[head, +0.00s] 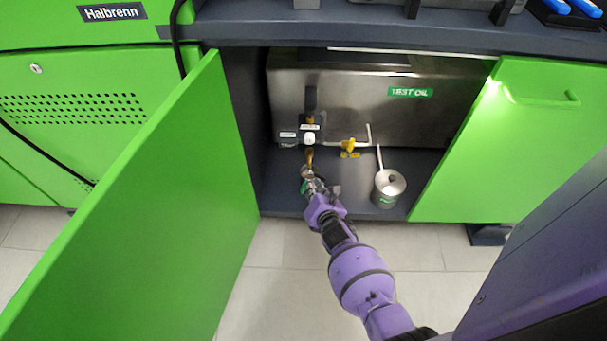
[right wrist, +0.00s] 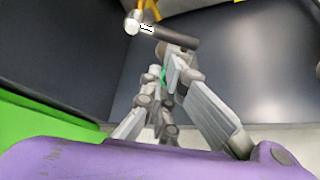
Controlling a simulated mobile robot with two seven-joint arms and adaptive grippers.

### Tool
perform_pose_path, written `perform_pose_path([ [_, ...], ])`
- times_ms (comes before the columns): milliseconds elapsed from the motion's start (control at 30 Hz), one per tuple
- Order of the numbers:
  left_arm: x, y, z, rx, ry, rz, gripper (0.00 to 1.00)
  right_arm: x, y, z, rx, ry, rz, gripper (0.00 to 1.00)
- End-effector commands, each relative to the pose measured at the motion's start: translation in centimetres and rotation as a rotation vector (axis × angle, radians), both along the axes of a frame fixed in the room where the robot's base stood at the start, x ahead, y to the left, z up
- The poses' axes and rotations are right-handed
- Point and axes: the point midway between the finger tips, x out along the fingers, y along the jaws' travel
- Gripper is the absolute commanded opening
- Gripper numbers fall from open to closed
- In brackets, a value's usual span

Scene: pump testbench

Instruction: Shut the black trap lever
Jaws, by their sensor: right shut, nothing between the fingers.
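A dark lever-like handle (head: 310,98) stands above a small label and a white cap (head: 309,138) at the front of the steel tank (head: 440,115). In the right wrist view a dark bar (right wrist: 176,34) extends sideways from the white cap (right wrist: 132,25); I take it for the black trap lever. My right gripper (head: 311,180) is low inside the cabinet, below the white cap and a brass pipe. Its fingers (right wrist: 166,82) are shut and empty, and the bar lies beyond them; contact cannot be told. My left gripper is not in view.
Open green doors stand left (head: 150,210) and right (head: 510,140) of the cabinet. A yellow valve (head: 349,145) is right of the white cap. A metal pot with a long handle (head: 388,188) stands on the cabinet floor, right of my gripper. A green patch shows beside my fingers.

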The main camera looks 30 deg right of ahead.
Motion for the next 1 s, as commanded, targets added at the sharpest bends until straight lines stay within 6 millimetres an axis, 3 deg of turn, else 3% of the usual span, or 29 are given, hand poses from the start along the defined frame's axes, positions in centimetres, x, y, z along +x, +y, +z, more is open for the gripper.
perform_pose_path([
  [500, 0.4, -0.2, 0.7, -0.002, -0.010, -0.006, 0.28, -0.9, -2.0, 1.3, -0.372, 0.247, 0.001, 0.00],
  [1000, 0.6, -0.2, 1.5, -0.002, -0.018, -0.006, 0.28, -1.3, -2.5, 1.8, -0.516, 0.346, 0.002, 0.00],
])
